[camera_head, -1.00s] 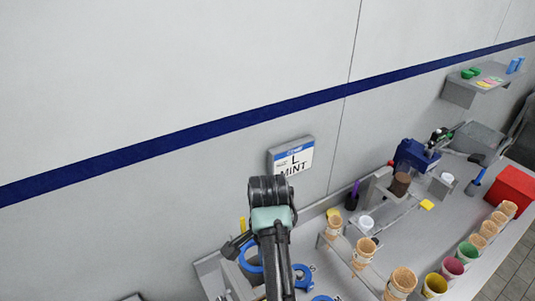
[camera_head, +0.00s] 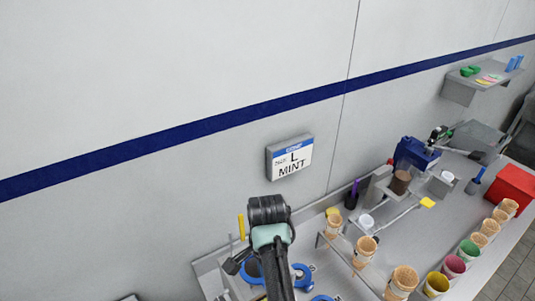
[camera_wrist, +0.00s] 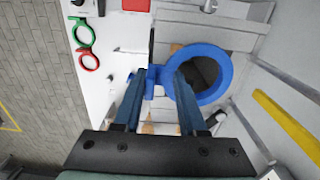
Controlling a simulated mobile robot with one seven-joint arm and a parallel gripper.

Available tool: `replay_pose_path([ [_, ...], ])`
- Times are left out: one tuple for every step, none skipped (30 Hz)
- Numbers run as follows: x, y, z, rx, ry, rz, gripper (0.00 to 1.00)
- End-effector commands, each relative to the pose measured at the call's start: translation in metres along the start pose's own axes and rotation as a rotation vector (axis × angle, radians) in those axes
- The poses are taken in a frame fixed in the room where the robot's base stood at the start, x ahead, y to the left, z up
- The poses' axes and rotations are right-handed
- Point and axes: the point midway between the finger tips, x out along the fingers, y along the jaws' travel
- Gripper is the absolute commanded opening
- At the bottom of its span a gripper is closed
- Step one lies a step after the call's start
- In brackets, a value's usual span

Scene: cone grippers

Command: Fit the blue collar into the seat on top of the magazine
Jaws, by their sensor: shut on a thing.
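In the wrist view my gripper (camera_wrist: 160,76) is shut on the tab of the blue collar (camera_wrist: 227,75). The collar's ring sticks out to the right of the fingers. A dark round opening shows through the ring, over a pale grey structure (camera_wrist: 212,32) that looks like the magazine. The ring covers most of the opening's edge, so I cannot tell whether the collar touches the seat or hovers above it. In the head view my gripper (camera_head: 236,264) is low at the left end of the counter, and my arm hides part of the collar and magazine.
A blue ring (camera_head: 302,274) lies right of my arm. A cone rack with cones (camera_head: 364,250) stands further right. A yellow bar (camera_wrist: 290,126) runs along the right in the wrist view. Green (camera_wrist: 83,32) and red (camera_wrist: 89,62) rings lie at its left.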

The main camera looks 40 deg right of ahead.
Motion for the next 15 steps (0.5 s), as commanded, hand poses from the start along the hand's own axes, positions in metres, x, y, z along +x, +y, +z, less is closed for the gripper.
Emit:
replay_pose_path([
  [0.0001,0.0000,0.0000,0.000,0.000,0.000,0.00],
  [0.0000,0.0000,0.0000,0.000,0.000,0.000,0.00],
  [-0.0001,0.0000,0.0000,0.000,0.000,0.000,0.00],
  [-0.0001,0.0000,0.0000,0.000,0.000,0.000,0.00],
  [-0.0001,0.0000,0.0000,0.000,0.000,0.000,0.00],
  [-0.0001,0.0000,-0.0001,0.000,0.000,0.000,0.43],
  [-0.0001,0.0000,-0.0001,0.000,0.000,0.000,0.48],
  [-0.0002,0.0000,-0.0001,0.000,0.000,0.000,0.53],
  [-0.0002,0.0000,-0.0001,0.000,0.000,0.000,0.61],
  [-0.0002,0.0000,-0.0001,0.000,0.000,0.000,0.66],
  [-0.0002,0.0000,-0.0001,0.000,0.000,0.000,0.71],
  [-0.0002,0.0000,-0.0001,0.000,0.000,0.000,0.76],
  [-0.0002,0.0000,-0.0001,0.000,0.000,0.000,0.76],
  [-0.0002,0.0000,-0.0001,0.000,0.000,0.000,0.76],
  [-0.0002,0.0000,-0.0001,0.000,0.000,0.000,0.76],
])
